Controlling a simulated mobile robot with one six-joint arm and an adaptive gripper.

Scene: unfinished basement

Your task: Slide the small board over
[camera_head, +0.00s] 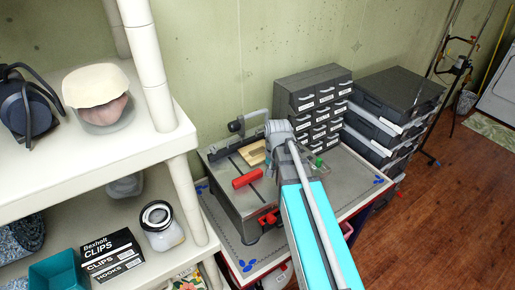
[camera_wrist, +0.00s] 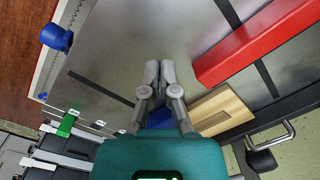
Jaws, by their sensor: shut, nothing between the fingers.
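The small board (camera_head: 253,153) is a pale wooden piece lying on the grey metal top of a bench machine (camera_head: 223,172). In the wrist view the board (camera_wrist: 222,110) lies just right of my gripper (camera_wrist: 158,66), near the machine's edge. My gripper's fingers are together, with nothing between them, and point over the bare metal top. I cannot tell whether a finger touches the board. In the head view my arm hides the fingers.
A red bar (camera_head: 247,178) lies across the machine top beside the board; it also shows in the wrist view (camera_wrist: 260,42). Dark drawer cabinets (camera_head: 314,103) stand behind on the bench. A white shelf unit (camera_head: 120,165) stands at left. Bare metal lies ahead of the fingertips.

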